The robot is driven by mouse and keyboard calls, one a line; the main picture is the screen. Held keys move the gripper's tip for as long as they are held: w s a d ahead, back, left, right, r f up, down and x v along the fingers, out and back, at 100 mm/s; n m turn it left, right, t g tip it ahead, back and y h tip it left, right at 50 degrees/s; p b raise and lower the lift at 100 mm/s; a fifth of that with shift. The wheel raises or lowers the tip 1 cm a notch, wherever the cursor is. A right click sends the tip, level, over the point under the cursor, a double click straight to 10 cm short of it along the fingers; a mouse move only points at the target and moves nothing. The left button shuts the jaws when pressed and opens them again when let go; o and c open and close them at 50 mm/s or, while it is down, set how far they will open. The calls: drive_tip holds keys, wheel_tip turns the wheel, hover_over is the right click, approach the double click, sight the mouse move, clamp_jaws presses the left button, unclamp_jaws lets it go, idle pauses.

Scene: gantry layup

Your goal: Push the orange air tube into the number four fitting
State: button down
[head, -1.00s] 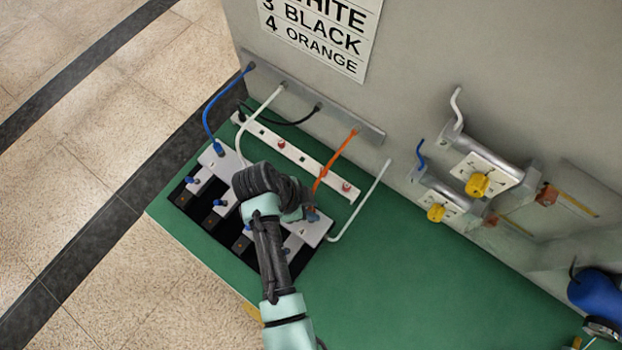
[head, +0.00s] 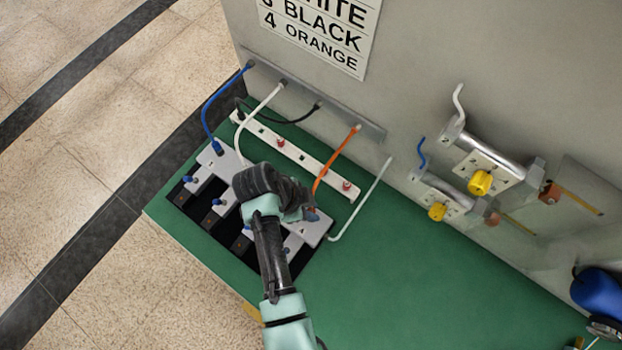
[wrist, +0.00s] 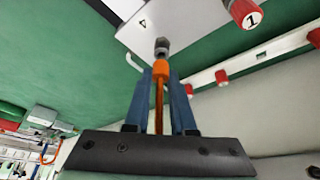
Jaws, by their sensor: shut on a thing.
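The orange air tube (head: 333,165) runs from the rail on the grey wall down to my gripper (head: 311,212). In the wrist view, my gripper (wrist: 161,82) is shut on the orange tube (wrist: 159,108), with a blue finger on each side. The tube's thicker orange end (wrist: 161,68) points at the grey number four fitting (wrist: 161,47) on the white block marked 4 (wrist: 143,24). The end is in line with the fitting and very close to it. I cannot tell whether it is inside or only touching. In the head view my wrist hides part of the block.
Blue (head: 211,108), white (head: 262,112) and black (head: 290,122) tubes hang left of the orange one. A white strip with red knobs (head: 300,158) lies behind the block. A loose white tube (head: 362,198) stands to the right. The green bench (head: 420,270) is clear there.

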drive_tip(key=shift+f+b, duration=0.65)
drive_tip(key=shift+f, duration=0.25)
drive_tip(key=c, duration=0.7)
unclamp_jaws()
drive_tip(key=shift+r, duration=0.1)
drive_tip(key=v, duration=1.3)
drive_tip(key=shift+b, duration=0.3)
